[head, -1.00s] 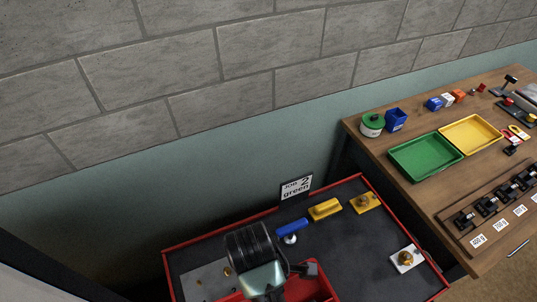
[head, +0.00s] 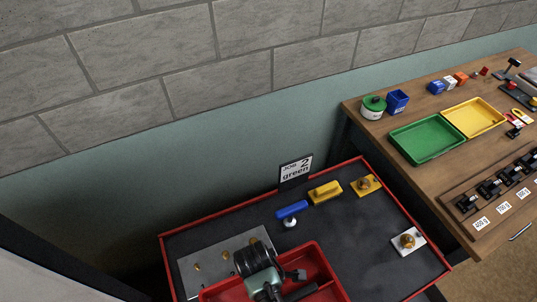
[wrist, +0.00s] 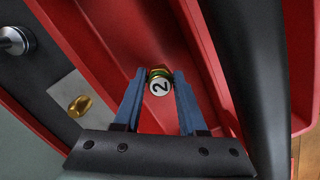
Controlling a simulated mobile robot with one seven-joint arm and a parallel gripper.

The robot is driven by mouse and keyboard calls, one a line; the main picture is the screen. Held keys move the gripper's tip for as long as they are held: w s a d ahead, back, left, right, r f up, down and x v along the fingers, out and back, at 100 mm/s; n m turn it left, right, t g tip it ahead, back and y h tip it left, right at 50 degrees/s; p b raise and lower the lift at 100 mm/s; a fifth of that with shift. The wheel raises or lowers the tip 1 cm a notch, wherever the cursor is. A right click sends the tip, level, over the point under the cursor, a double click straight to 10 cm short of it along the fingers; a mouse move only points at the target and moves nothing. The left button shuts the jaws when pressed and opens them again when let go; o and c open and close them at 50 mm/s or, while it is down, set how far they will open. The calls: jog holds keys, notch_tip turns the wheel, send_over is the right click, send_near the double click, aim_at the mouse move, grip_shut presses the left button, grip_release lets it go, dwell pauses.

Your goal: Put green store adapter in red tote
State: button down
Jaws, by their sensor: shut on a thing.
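My gripper (wrist: 160,84) has its two blue fingers closed on the green store adapter (wrist: 159,86), a small gold and green piece with a round white end marked "2". In the wrist view the adapter is above the floor of the red tote (wrist: 85,62), between its walls; I cannot tell whether it touches the floor. In the head view the red tote (head: 323,258) sits at the front of the red-edged cart. My dark wrist covers its left part and hides the fingers and adapter there.
A grey plate (head: 192,276) with small brass pieces lies left of the tote. A blue-handled tool (head: 292,210), yellow blocks (head: 325,192), a white plate (head: 409,243) and a "JOB 2 green" sign (head: 296,169) stand around the cart. A wooden bench (head: 440,205) with trays is at right.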

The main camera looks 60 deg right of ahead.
jog(key=shift+f, duration=0.85)
jog(key=shift+f, duration=0.15)
jog(key=shift+c, duration=2.3)
grip_release()
notch_tip(320, 180, up, 12)
jog(key=w, duration=0.1)
jog(key=shift+w+a, duration=0.15)
jog(key=shift+a, duration=0.1)
